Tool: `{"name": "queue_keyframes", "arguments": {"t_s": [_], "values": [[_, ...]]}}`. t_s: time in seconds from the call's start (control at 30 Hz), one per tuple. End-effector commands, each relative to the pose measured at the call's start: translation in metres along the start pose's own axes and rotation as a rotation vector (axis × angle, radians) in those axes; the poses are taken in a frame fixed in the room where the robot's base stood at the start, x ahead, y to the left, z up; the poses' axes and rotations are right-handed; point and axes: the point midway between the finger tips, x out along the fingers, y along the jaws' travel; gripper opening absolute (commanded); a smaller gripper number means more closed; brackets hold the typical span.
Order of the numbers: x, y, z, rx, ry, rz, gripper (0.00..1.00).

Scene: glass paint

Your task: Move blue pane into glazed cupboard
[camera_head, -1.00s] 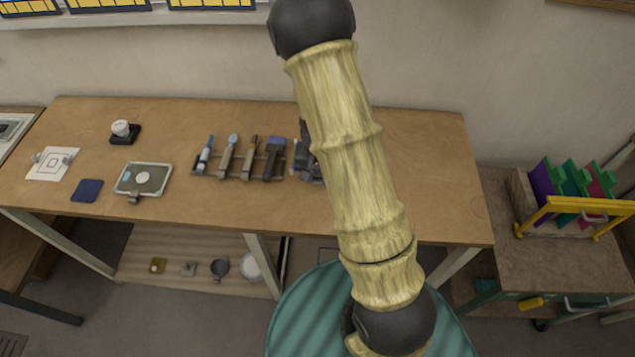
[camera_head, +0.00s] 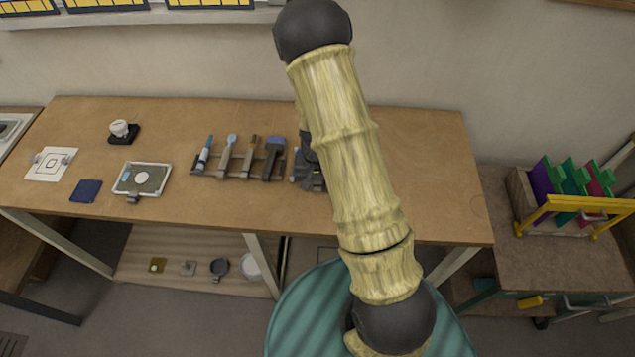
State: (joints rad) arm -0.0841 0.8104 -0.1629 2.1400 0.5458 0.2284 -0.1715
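A flat dark blue square (camera_head: 86,190) lies on the wooden bench near its front left. It may be the blue pane, but I cannot tell whether it is glass or cloth. No cupboard with glass doors can be made out for certain. Yellow panels in dark frames (camera_head: 108,4) are cut off at the top left edge. My arm crosses the middle of the view and hides part of the bench. My gripper is not in view.
A tool rack (camera_head: 240,172), a grey tray (camera_head: 142,179), a white-topped jar (camera_head: 123,131) and a patterned sheet (camera_head: 51,163) are on the bench (camera_head: 420,160). A cart (camera_head: 555,265) with coloured upright panels (camera_head: 565,192) stands right. A green round surface (camera_head: 300,315) is below my arm.

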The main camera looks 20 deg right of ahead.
Motion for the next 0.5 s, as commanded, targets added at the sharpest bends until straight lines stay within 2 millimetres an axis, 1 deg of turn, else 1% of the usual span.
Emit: {"name": "queue_keyframes", "arguments": {"t_s": [0.27, 0.37, 0.5], "values": [[-0.002, 0.001, 0.0, 0.002, 0.0, 0.0, 0.45], [-0.007, 0.001, -0.001, 0.003, 0.002, -0.001, 0.45], [-0.024, 0.0, -0.001, 0.001, 0.005, -0.001, 0.45]]}}
